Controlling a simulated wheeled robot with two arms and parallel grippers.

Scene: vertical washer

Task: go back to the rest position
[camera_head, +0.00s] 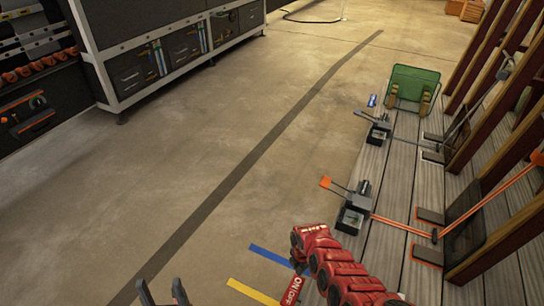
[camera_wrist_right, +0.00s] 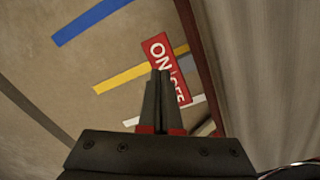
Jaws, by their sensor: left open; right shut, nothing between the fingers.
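My left gripper (camera_head: 162,291) shows at the bottom edge of the head view, left of centre. Its two dark fingers stand apart with nothing between them, over bare floor. My right gripper (camera_wrist_right: 160,76) shows in the right wrist view, its two dark fingers shut together and empty. Its tips overlap a red ON/OFF label (camera_wrist_right: 158,50) in that picture. I cannot tell whether they touch it. The label also shows at the bottom of the head view (camera_head: 292,288). I cannot make out the right fingertips in the head view.
A blue strip (camera_head: 270,254) and a yellow strip (camera_head: 250,291) lie on the floor. Planks (camera_head: 395,195) with tools and a green panel (camera_head: 414,85) run along the right. A dark workbench (camera_head: 170,50) stands upper left. Middle floor is clear.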

